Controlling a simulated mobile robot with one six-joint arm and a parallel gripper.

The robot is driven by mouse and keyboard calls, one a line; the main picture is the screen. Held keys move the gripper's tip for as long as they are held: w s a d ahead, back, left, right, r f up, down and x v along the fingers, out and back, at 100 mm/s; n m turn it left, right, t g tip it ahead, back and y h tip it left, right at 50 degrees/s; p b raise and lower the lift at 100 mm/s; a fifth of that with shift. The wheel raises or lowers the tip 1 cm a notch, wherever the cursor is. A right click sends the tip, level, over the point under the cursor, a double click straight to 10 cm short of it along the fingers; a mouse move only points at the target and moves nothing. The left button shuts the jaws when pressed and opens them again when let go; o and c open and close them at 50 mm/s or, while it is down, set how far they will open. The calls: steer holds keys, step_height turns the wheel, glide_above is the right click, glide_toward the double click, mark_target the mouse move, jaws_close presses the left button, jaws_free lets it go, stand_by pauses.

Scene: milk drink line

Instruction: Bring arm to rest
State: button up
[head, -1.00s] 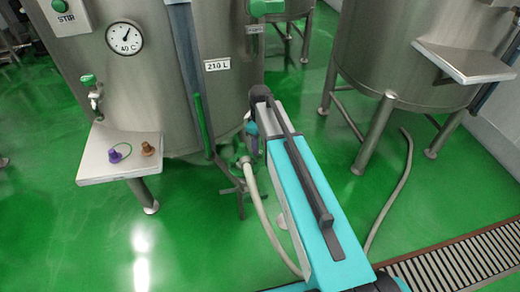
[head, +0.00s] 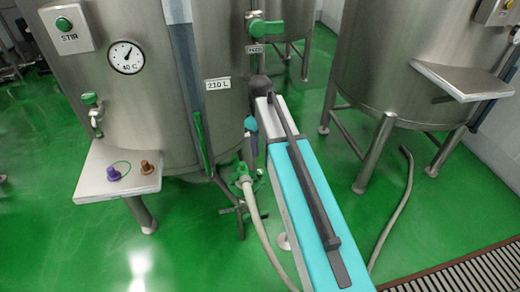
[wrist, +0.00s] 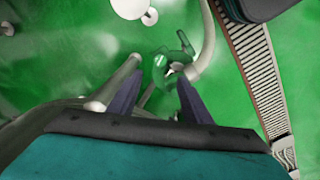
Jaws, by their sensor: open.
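My arm (head: 315,215), with teal covers, reaches up from the bottom of the head view beside the 210 L tank (head: 215,120). My gripper (wrist: 158,82) shows in the wrist view with its two dark fingers apart and nothing held between them. Beyond the fingers, a green valve fitting (wrist: 172,68) with a pale hose lies in line with the gap. I cannot tell how far it is from the fingertips. In the head view the fingers are mostly hidden by the arm; the valve fitting (head: 243,172) is just left of the arm, low on the tank.
A small shelf (head: 90,185) on the tank holds a purple plug (head: 113,173) and a brown plug (head: 147,167). A second tank (head: 390,70) with a shelf (head: 462,80) stands at the right. A loose hose (head: 392,222) and floor grate (head: 465,275) lie right of the arm. Green floor is open at left.

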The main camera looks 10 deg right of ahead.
stand_by(0.6)
steer(key=s+f+g, duration=0.2)
steer(key=s+f, duration=0.7)
steer(key=f, duration=0.4)
steer(key=s+f+g, duration=0.2)
steer(key=s+f, duration=0.7)
steer(key=f, duration=0.3)
steer(key=s+f+m, duration=0.4)
steer(key=s+f, duration=0.3)
steer(key=s, duration=0.4)
steer(key=s+f+m+g, duration=0.1)
steer(key=s+f+m, duration=0.4)
steer(key=s, duration=0.7)
steer(key=shift+f, duration=1.35)
steer(key=shift+s, duration=0.1)
steer(key=shift+c, duration=0.4)
steer(key=shift+c, duration=1.2)
